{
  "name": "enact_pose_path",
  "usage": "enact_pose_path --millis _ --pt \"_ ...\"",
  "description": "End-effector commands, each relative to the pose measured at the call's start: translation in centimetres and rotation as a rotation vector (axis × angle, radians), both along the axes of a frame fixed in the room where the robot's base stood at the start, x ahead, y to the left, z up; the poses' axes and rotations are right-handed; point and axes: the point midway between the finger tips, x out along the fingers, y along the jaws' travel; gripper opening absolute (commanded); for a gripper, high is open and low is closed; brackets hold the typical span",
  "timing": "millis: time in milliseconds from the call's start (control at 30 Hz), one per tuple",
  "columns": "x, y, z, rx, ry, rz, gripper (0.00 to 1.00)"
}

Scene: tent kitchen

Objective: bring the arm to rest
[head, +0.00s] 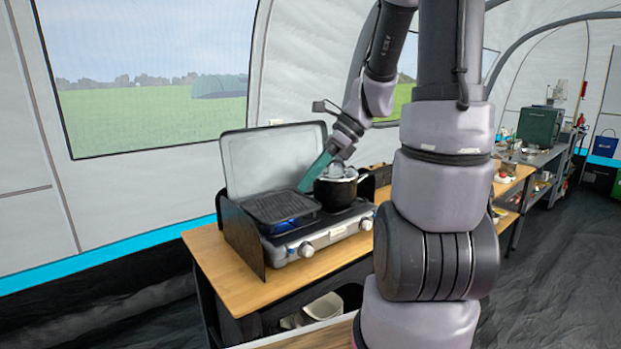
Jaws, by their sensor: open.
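My gripper (326,172) is at the end of my arm, low over the camp stove, pointing down. One teal finger shows clearly just left of a dark pot (338,193); the other finger is hard to make out against the pot's top. The jaws are open. I cannot tell whether the gripper touches the pot. The pot stands on the right side of the stove, and something light grey shows at its top. My arm hides part of the scene right of the stove.
The camp stove (318,238), with its lid (272,157) raised and a black grill plate (279,206) on its left, stands on a wooden table (205,245). Light containers (318,309) sit on a lower shelf. A farther counter holds a green box (540,127). The floor at right is open.

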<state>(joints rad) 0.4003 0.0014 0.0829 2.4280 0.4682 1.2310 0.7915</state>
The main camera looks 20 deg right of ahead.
Motion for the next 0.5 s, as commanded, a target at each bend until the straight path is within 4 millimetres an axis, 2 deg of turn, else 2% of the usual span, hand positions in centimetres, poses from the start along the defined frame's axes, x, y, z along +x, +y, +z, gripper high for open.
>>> enact_pose_path --millis 400,500 --pt "-0.01 0.0 0.04 -0.002 -0.002 0.002 0.72" --pt "-0.29 0.13 0.54 -0.032 -0.046 0.047 0.72"
